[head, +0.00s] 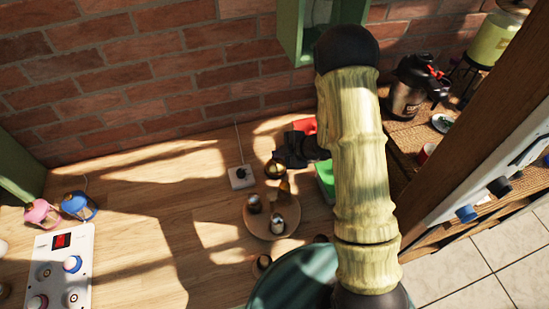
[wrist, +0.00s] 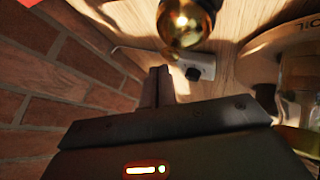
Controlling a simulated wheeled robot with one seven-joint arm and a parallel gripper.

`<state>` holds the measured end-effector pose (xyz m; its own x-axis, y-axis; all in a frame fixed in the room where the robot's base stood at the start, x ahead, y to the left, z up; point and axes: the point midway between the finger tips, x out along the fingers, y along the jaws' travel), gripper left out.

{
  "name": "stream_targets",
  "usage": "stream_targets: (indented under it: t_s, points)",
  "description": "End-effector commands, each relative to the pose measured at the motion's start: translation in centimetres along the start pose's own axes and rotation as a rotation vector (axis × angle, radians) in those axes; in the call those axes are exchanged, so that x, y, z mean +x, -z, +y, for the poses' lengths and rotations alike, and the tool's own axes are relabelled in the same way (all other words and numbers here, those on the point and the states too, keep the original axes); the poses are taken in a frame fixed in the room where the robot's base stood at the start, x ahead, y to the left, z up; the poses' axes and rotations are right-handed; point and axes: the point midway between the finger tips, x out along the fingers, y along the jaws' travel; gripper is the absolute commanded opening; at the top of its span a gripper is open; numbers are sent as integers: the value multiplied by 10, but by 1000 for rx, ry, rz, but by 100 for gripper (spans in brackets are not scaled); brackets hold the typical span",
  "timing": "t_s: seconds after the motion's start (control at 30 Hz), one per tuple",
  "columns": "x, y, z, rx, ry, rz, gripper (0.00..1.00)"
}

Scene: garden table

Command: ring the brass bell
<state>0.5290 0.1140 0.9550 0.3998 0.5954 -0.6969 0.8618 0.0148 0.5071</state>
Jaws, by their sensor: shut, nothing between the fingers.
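The brass bell (head: 275,170) stands on the wooden table beside the back of the round tray. In the wrist view the bell (wrist: 188,22) is a shiny gold dome at the top, partly cut off by the frame edge. My gripper (head: 284,158) is close to the bell in the head view, at its upper right. In the wrist view the fingers of my gripper (wrist: 159,70) are together and empty, a little below and left of the bell. I cannot tell for sure whether they touch it; a gap shows in the wrist view.
A round wooden tray (head: 250,226) holds small jars and a bottle in front of the bell. A brick wall (head: 150,75) stands behind. A green object (head: 325,178) is partly hidden behind my arm.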

Motion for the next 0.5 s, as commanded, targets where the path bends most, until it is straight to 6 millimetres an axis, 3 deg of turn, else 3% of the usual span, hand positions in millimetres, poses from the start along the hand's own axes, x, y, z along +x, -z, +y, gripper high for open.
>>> stream_targets:
  t_s: [0.5]
  points:
    - [6, -5, -5, 0, 0, 0, 0]
